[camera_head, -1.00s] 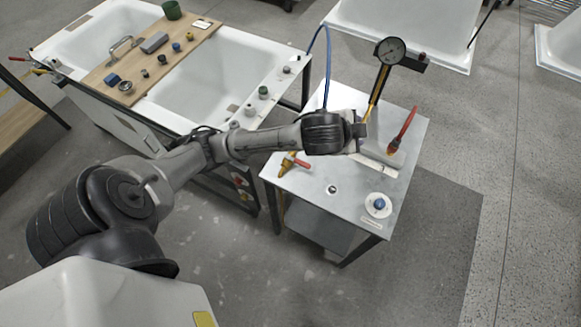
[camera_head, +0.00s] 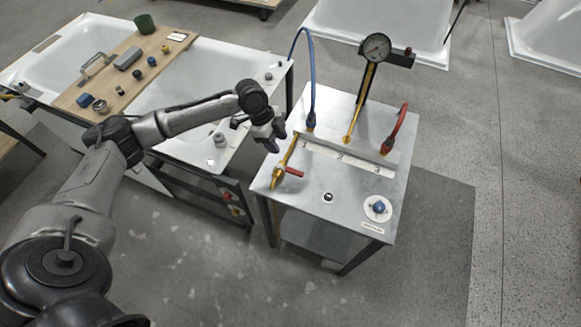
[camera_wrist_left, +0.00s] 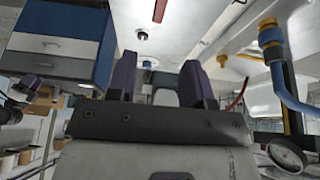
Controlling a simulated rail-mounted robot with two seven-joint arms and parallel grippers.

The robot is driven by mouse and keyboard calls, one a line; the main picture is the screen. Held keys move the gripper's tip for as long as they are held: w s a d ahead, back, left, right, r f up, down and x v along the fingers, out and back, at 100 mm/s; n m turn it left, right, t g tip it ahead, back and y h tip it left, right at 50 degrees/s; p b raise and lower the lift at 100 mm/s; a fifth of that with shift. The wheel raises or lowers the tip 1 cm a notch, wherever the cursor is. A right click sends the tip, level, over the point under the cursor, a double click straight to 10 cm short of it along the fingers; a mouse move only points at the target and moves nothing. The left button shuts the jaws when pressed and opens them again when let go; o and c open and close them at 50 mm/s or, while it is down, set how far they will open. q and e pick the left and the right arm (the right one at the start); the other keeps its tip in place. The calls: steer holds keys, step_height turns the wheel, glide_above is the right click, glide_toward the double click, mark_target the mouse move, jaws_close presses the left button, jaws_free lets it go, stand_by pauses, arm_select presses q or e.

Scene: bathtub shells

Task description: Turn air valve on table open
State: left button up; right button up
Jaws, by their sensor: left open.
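The air valve is a brass body with a red lever (camera_head: 294,172) at the left edge of the metal table in the head view. The lever sticks out to the right, across the slanting brass pipe. My left gripper (camera_head: 272,142) is open and empty, just left of the table's back left part, apart from the valve and nearer the tub's edge. In the left wrist view its two dark fingers (camera_wrist_left: 161,78) stand apart with nothing clamped between them. My right gripper is not in view.
The metal table (camera_head: 345,205) also carries a pressure gauge (camera_head: 376,47) on a post, a blue hose (camera_head: 313,75), a red hose (camera_head: 398,127) and a blue knob (camera_head: 379,207). A white bathtub (camera_head: 190,95) with a wooden board stands left.

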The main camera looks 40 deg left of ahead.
mark_target(294, 171)
arm_select(q)
steer(key=x, duration=1.3)
steer(key=shift+f, duration=0.35)
jaws_close()
